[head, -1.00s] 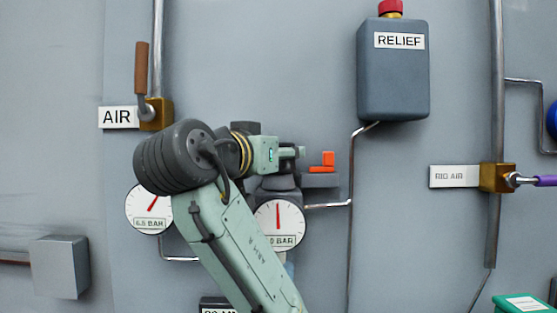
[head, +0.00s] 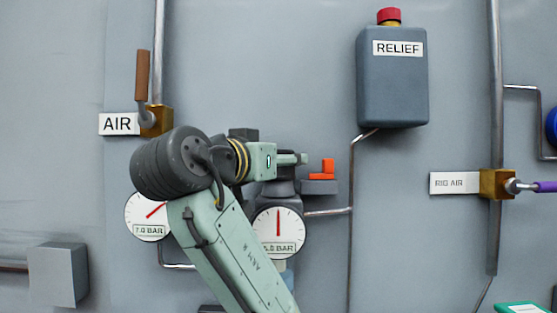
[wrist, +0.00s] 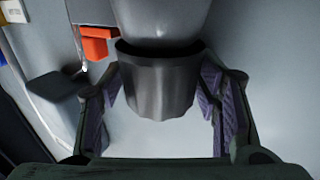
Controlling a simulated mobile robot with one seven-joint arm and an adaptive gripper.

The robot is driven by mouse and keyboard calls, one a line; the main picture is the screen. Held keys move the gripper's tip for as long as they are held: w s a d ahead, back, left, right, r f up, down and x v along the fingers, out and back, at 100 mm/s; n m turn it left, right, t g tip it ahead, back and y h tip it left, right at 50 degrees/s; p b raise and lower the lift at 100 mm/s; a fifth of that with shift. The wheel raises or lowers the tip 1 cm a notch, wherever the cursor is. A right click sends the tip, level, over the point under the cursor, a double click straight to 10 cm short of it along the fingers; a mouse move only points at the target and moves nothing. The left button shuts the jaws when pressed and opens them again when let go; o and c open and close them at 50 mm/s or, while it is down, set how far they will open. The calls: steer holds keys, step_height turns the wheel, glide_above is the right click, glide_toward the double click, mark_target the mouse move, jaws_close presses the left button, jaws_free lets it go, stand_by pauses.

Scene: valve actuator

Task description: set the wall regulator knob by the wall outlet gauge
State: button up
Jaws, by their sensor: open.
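The regulator knob (wrist: 155,80), dark grey and ribbed, hangs below a grey body in the wrist view. My gripper (wrist: 162,92) is open, with a purple-padded finger on each side of the knob and visible gaps beside it. A round gauge (head: 290,222) sits just below the regulator. Its red needle points straight up and its bar readout is partly unclear. A second gauge (head: 140,213) at left reads 7.0 BAR, its needle pointing up and right. No label marks either as the outlet gauge.
An orange piece (head: 327,168) on a grey bracket is right of the regulator, also near the knob in the wrist view (wrist: 95,45). A RELIEF tank (head: 392,85), AIR valve (head: 156,120) and RIG AIR valve (head: 497,184) are on the wall. Pipes run between them.

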step_height(320, 180, up, 10)
steer(key=shift+r, duration=0.1)
stand_by(0.4)
stand_by(0.4)
